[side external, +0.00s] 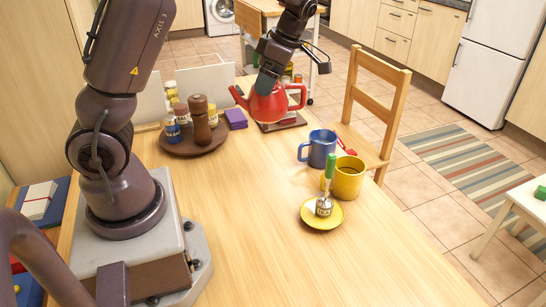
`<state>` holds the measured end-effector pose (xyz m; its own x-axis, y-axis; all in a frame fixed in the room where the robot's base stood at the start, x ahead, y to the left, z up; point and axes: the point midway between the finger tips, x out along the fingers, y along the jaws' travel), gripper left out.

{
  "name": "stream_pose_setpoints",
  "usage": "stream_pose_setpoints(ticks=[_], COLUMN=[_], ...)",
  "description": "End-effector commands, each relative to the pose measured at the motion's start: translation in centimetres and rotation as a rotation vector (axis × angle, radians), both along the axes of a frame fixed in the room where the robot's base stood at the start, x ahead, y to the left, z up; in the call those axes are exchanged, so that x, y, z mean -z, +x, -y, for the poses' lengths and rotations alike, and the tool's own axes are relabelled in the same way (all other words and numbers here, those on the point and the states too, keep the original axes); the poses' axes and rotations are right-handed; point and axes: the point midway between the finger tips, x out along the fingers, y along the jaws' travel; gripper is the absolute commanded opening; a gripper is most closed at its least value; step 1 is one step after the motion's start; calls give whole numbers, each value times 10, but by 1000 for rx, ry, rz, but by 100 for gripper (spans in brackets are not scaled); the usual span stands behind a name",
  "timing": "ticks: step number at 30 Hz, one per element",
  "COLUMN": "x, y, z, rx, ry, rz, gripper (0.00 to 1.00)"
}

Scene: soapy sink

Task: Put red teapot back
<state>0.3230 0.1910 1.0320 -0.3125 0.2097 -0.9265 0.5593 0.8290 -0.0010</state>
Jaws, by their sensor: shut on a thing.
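The red teapot (267,104) is at the far end of the wooden table in the side external view, its spout to the left and its handle to the right. My gripper (268,82) is over the teapot's top and shut on it, with the fingertips partly hidden.
A round brown tray (190,149) with jars and a pepper mill (200,120) stands left, beside a purple box (236,119). A blue mug (319,150), a yellow mug (348,178) and a yellow saucer (313,219) stand nearer. The table's front middle is clear.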

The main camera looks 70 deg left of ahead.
Motion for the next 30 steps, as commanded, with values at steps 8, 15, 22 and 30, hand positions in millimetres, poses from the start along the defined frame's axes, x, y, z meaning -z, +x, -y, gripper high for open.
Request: stream_pose_setpoints(ticks=[8, 15, 22, 30], x=[41, 58, 83, 126], y=[-67, -59, -15, 25], z=[9, -3, -35, -63], rx=[-162, -227, -227, -225], ry=[-1, 4, 2, 0], rz=[-2, -3, -4, -5], gripper=[12, 12, 12, 13])
